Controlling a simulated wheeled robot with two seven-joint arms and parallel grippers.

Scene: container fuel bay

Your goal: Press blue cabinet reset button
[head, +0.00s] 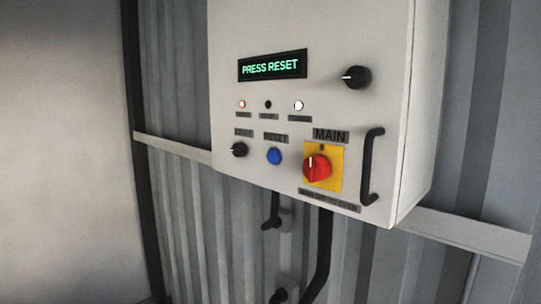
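A white control cabinet (225,75) hangs on the corrugated wall in the head view. Its display (271,66) reads "PRESS RESET" in green letters. The round blue reset button (274,156) sits low on the cabinet front, under a small dark label that is hard to read. Nothing covers the button. Neither of my grippers is in view.
A red rotary switch (316,167) on a yellow plate marked MAIN is right of the button. A black knob (238,150) is to its left, another (356,77) upper right. A black handle (371,166) sticks out at the right. Black cables (321,250) hang below.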

